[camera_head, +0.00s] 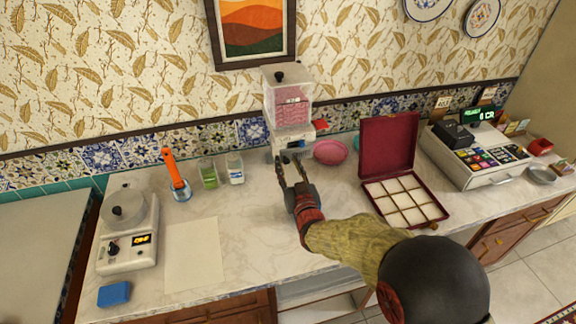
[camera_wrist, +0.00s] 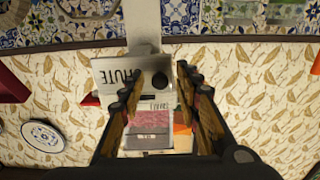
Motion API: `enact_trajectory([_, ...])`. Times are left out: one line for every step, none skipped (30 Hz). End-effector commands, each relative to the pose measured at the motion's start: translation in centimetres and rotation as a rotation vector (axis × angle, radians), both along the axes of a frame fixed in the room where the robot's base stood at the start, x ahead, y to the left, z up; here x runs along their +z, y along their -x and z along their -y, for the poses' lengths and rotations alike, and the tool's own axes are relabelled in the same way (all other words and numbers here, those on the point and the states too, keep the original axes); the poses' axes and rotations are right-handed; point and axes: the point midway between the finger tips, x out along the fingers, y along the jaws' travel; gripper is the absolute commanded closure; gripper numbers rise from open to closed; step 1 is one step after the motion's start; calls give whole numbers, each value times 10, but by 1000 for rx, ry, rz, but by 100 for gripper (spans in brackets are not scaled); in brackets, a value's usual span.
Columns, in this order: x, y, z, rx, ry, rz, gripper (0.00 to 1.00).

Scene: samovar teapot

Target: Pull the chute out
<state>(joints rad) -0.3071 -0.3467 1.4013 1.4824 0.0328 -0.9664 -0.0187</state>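The dispenser (camera_head: 287,100) stands against the wall, with a clear hopper of pink contents and a black knob on its lid. Its lower white part shows in the wrist view as a plate lettered "CHUTE" (camera_wrist: 120,73), with a round black knob (camera_wrist: 159,81) on it. My gripper (camera_head: 291,167) is in front of the dispenser's base, fingers pointing at it. In the wrist view, my gripper (camera_wrist: 158,95) has its two fingers wide apart, with the chute plate and knob seen between and beyond them. I cannot see contact. The gripper partly covers the dispenser's base.
A pink bowl (camera_head: 330,151) sits right of the dispenser, close to an open red box (camera_head: 388,140) with compartments. Two small jars (camera_head: 209,174) and a blue cup with an orange-handled tool (camera_head: 178,185) stand left. A scale (camera_head: 127,240) is further left.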

Motion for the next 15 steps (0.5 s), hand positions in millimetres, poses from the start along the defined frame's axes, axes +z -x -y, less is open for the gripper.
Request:
enact_trajectory([0,0,0,0,0,0,71])
enact_trajectory([0,0,0,0,0,0,73])
enact_trajectory([0,0,0,0,0,0,75])
enact_trajectory([0,0,0,0,0,0,77])
enact_trajectory([0,0,0,0,0,0,78])
enact_trajectory([0,0,0,0,0,0,81])
enact_trajectory([0,0,0,0,0,0,82])
enact_trajectory([0,0,0,0,0,0,84])
enact_trajectory([0,0,0,0,0,0,86])
enact_trajectory([0,0,0,0,0,0,88])
enact_trajectory([0,0,0,0,0,0,90])
enact_trajectory([0,0,0,0,0,0,92])
enact_trajectory([0,0,0,0,0,0,94])
enact_trajectory([0,0,0,0,0,0,96])
enact_trajectory([0,0,0,0,0,0,98])
